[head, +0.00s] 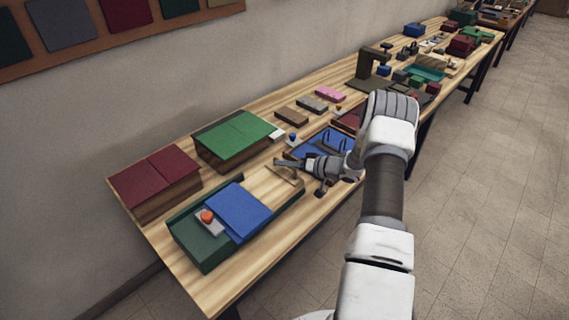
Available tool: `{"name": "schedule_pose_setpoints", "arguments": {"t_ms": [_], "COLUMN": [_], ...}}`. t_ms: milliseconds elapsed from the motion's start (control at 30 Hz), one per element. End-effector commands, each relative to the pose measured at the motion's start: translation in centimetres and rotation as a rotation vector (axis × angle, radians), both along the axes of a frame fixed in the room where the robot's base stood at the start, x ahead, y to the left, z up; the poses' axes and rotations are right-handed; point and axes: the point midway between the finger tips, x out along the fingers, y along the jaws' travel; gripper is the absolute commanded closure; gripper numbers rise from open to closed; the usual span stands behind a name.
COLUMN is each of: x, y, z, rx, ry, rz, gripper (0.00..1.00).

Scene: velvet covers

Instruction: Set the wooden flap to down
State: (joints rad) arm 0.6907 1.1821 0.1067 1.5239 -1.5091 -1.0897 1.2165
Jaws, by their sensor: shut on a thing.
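The wooden flap (268,187) is a pale wood panel at the right end of a low dark green box (195,243). It appears to lie about flat, almost level with the blue panel beside it, though its exact tilt is hard to tell. My gripper (291,172) reaches in from the right at the flap's far right edge. It is shut on the flap near a small brown bar there. The fingertips are small in view and partly hide the contact.
The blue panel (238,211) and an orange knob (207,216) on a grey plate are on the same box. A green-topped box (236,138) and a maroon box (155,182) stand behind. A blue tray (325,143) lies close beyond my gripper.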

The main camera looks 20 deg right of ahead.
Motion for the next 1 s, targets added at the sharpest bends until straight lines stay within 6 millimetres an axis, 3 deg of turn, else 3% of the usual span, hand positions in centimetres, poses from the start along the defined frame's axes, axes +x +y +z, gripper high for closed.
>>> {"name": "schedule_pose_setpoints", "arguments": {"t_ms": [567, 600, 667, 1000], "x": [0.04, 0.03, 0.02, -0.39], "y": [0.10, 0.11, 0.11, -0.36], "z": [-0.63, -0.65, -0.66, -0.36], "rx": [0.000, 0.000, 0.000, -0.001], "ry": [0.003, 0.003, 0.003, 0.000], "rz": [0.000, 0.000, 0.000, -0.001], "gripper": [1.00, 0.80, 0.72, 0.72]}}
